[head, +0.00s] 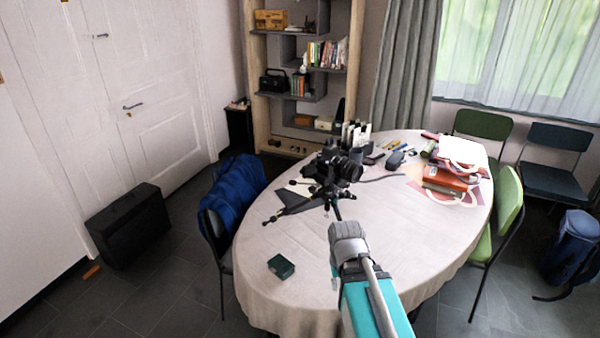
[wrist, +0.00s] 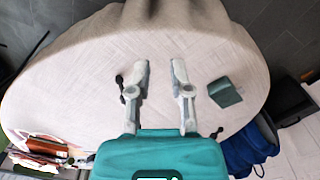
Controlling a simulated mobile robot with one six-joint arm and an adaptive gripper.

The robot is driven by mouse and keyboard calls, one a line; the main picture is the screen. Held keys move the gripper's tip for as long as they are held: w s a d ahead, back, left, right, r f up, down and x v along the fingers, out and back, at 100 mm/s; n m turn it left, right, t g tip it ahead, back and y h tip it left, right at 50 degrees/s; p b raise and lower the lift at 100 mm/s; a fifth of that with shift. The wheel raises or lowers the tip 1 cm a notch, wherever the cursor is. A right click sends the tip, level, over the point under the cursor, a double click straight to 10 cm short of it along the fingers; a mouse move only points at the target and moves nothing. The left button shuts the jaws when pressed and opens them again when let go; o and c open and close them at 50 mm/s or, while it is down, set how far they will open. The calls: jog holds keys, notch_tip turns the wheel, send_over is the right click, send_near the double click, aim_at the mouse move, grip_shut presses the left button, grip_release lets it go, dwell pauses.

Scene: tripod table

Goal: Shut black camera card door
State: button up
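In the head view a black camera (head: 345,166) stands on a small black tripod (head: 330,189) on the table (head: 300,270). The camera's card door is too small to tell whether it is open or shut. In the wrist view my gripper (wrist: 160,66) is open, its two pale grey fingers apart with only tablecloth showing between them. The camera is not clearly visible in the wrist view. In the head view my arm reaches over the near part of the table, in front of the camera, and my fingers cannot be made out.
A dark green box (head: 281,266) lies near the table's left front edge; it also shows in the wrist view (wrist: 224,92). Books and a red stack (head: 445,180) lie at the right. Small tools (head: 393,146) lie behind the camera. Chairs surround the table. The front tabletop is mostly clear.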

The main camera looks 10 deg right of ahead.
jog(key=w+r+m+h+p, duration=0.1)
jog(key=w, duration=0.1)
jog(key=w+a+r+m+h+p, duration=0.1)
jog(key=w+r, duration=0.1)
jog(key=w, duration=0.1)
jog(key=w+a+r+m+h+p, duration=0.1)
jog(key=w, duration=0.1)
jog(key=shift+w+r, duration=0.25)
jog(key=shift+w, duration=0.15)
jog(key=w+a+r+m+t+h+p, duration=0.2)
jog(key=w+a+r+m+h+p, duration=0.1)
jog(key=w+a+r, duration=0.3)
jog(key=w+a+r+m+t+h+p, duration=0.1)
jog(key=w+a+r+m+h+p, duration=0.2)
jog(key=w+a+r, duration=0.3)
jog(key=w+a+r+m+t+h+p, duration=0.2)
jog(key=w+a+r+m+h, duration=0.1)
jog(key=w+a+r, duration=0.3)
jog(key=shift+a+r+m+t+p, duration=0.3)
jog(key=shift+a+r+m+p, duration=0.1)
jog(key=shift+a+r+m, duration=0.15)
jog(key=shift+w+d+f, duration=0.1)
jog(key=b, duration=0.5)
send_near(308, 171)
jog(key=x, duration=0.5)
jog(key=shift+w, duration=0.1)
